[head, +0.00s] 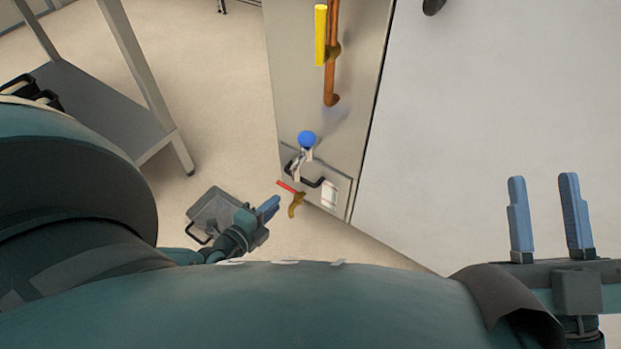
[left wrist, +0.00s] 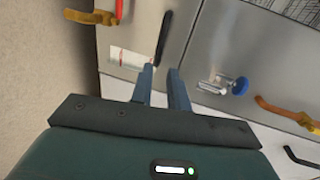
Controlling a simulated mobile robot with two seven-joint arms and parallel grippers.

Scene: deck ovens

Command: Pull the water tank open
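The water tank appears to be the low metal front panel (head: 341,186) with a white label, near the bottom of the steel cabinet; it looks flush with the cabinet. Its black handle (head: 312,182) is partly behind the blue-knobbed tap in the head view. In the left wrist view the handle (left wrist: 164,35) lies just beyond the fingertips, in line with their gap. My left gripper (head: 268,207) is open and empty, left of the panel and apart from the handle; it also shows in the left wrist view (left wrist: 161,72). My right gripper (head: 545,215) is open and empty at the right.
A tap with a blue knob (head: 307,139) sticks out above the panel. A brass valve with a red lever (head: 289,188) stands at its left. A copper pipe (head: 331,80) with a yellow handle (head: 320,35) runs above. A grey container (head: 213,205) sits on the floor.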

